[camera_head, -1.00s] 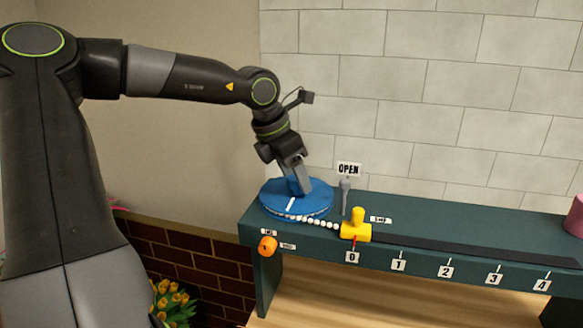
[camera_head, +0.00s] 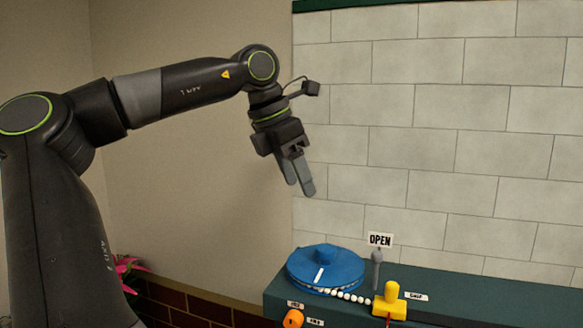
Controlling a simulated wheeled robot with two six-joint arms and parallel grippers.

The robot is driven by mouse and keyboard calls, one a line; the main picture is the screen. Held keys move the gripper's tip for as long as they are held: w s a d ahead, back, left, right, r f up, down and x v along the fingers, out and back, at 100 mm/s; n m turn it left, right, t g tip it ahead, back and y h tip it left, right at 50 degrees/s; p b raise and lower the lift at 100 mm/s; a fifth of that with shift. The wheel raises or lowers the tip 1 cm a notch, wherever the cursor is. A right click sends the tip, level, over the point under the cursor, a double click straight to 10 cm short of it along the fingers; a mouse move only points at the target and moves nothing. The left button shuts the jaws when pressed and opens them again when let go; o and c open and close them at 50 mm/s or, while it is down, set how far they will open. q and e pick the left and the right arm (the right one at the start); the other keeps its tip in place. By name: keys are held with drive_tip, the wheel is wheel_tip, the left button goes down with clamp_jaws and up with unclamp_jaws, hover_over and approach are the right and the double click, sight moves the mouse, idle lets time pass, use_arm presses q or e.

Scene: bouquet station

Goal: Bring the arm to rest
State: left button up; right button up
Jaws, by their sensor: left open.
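The dial bears a white line and sits on the left end of the dark green bench (camera_head: 470,295). My right gripper is not in view.
A row of white beads (camera_head: 350,297) runs from the dial to a yellow valve-like piece (camera_head: 390,302). A grey lever (camera_head: 376,268) stands by the OPEN sign (camera_head: 381,240). An orange knob (camera_head: 293,318) is on the bench's front. Pink flowers (camera_head: 125,270) stand lower left. Air around the gripper is free.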

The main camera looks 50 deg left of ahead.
use_arm(q)
drive_tip(key=shift+v, duration=1.1)
